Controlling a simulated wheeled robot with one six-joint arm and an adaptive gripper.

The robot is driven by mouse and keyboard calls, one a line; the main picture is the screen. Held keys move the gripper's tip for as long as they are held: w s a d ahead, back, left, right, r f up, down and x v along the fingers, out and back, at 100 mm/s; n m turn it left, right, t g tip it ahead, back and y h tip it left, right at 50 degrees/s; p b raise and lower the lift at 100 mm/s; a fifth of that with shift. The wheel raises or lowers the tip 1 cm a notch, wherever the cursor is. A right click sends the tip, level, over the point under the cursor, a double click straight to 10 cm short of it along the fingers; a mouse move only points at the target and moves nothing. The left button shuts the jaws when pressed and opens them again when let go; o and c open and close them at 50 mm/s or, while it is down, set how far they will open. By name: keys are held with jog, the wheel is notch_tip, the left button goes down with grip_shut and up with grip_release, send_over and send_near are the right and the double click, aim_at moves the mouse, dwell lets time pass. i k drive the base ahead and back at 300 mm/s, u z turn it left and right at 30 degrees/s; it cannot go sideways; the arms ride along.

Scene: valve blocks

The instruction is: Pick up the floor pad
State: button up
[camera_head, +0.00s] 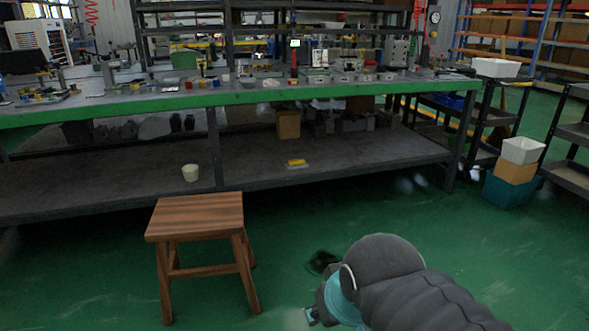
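A small dark, flat pad (321,262) lies on the green floor, right of the wooden stool and just beyond my arm. It looks like the floor pad, but its detail is too dim to make out. My arm, grey with a teal joint, reaches in from the lower right. A small part of my gripper (312,317) shows at the bottom edge, nearer to the camera than the pad and apart from it in the picture. Its fingers are mostly hidden or cut off, so its opening cannot be told.
A wooden stool (195,219) stands left of the pad. A long green-edged workbench (230,97) with a lower shelf runs behind, crowded with small parts. Stacked bins (511,190) and a dark cart stand at the right.

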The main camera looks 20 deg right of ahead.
aim_at(297, 164)
jog(key=u, duration=1.35)
jog(key=k, duration=0.1)
jog(key=z, duration=2.45)
jog(key=i, duration=1.7)
jog(key=u, duration=0.9)
jog(key=i, duration=0.4)
jog(key=u, duration=0.2)
